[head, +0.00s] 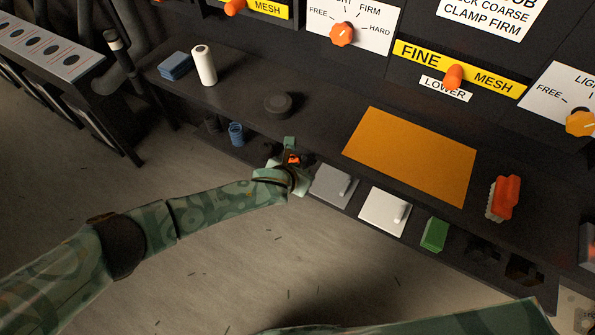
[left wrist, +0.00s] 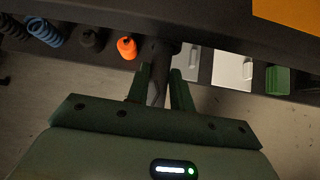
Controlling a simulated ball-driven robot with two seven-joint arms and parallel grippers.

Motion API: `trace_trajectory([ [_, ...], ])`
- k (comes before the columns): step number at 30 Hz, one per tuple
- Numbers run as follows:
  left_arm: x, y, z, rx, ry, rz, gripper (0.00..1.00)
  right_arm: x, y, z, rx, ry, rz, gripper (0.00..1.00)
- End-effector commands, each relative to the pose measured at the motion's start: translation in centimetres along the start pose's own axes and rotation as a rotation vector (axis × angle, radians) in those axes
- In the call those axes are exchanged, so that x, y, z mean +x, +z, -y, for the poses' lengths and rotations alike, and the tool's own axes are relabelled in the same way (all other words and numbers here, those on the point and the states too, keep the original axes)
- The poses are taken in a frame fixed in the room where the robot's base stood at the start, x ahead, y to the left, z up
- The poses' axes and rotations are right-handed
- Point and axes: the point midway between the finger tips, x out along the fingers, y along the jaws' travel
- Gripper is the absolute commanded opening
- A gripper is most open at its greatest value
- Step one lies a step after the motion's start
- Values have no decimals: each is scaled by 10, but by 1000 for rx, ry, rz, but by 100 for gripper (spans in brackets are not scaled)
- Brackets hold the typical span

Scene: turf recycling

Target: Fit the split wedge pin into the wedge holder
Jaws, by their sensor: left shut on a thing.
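My left gripper (head: 296,162) is at the front edge of the dark bench. In the left wrist view, its two green fingers (left wrist: 162,82) are shut on a dark grey piece (left wrist: 156,92), which may be the split wedge pin. Its far end meets a dark round part at the shelf edge; I cannot tell whether they touch. A small orange piece (left wrist: 127,47) sits just left of the fingers and also shows beside the gripper in the head view (head: 293,159). I cannot tell for sure which part is the wedge holder. My right gripper is out of view.
The lower front shelf holds a blue coil (head: 236,134), a grey plate (head: 334,186), a white plate (head: 384,212) and a green block (head: 434,234). On the bench lie an orange mat (head: 410,155), a dark puck (head: 278,104), a white roll (head: 204,65) and a red brush (head: 503,197).

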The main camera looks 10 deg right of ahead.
Motion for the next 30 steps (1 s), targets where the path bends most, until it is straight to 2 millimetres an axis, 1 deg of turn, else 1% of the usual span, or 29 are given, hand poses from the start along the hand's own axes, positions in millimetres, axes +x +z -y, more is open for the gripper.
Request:
trace_trajectory([
  [28,17,17,1,0,-1,2,0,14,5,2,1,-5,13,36],
  [29,17,17,1,1,-1,2,28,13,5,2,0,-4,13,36],
  [30,17,18,1,1,-1,2,39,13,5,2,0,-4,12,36],
])
